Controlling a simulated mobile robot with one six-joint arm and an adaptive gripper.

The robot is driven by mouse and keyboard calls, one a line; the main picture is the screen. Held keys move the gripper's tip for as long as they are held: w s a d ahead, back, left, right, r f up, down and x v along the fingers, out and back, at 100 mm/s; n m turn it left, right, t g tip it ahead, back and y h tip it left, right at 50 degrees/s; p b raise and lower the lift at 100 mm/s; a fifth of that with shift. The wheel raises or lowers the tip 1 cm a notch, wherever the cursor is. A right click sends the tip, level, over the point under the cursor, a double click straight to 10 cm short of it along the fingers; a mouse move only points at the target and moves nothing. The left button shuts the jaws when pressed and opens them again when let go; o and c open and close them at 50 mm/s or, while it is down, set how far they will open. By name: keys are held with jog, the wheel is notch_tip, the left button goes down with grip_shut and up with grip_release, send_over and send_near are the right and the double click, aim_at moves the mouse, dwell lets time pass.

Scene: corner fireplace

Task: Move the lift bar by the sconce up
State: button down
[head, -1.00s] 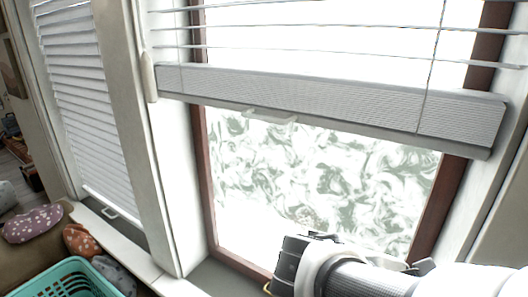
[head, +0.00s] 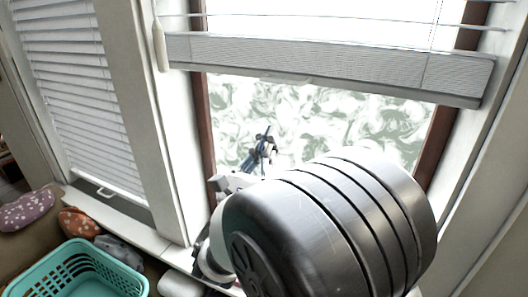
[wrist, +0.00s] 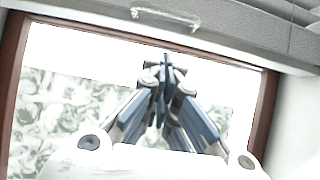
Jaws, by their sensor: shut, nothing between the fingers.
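The blind in front of me has a thick grey bottom bar (head: 330,68) hanging partway down the window. A small clear handle (wrist: 165,18) sticks out from this bar; in the head view it is faint at the lower edge. A second blind (head: 75,95) on the left hangs much lower, with a small handle (head: 105,192) at its bottom. I see no sconce, so I cannot tell which bar is beside it. My gripper (head: 268,136) is shut and empty in front of the window, below the grey bar. In the wrist view its fingertips (wrist: 166,60) are below the clear handle, apart from it.
A teal basket (head: 85,270) stands at the lower left, near patterned cushions (head: 28,210). A white post (head: 150,130) separates the two windows. A pale cord pull (head: 159,45) hangs at the bar's left end. My arm covers the lower middle.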

jog(key=w+d+r, duration=0.1)
jog(key=w+r, duration=0.3)
jog(key=r, duration=0.2)
jog(key=shift+w+d+r+b, duration=0.3)
jog(key=shift+w+d+b, duration=0.05)
jog(key=shift+b, duration=0.1)
jog(key=shift+r, duration=0.1)
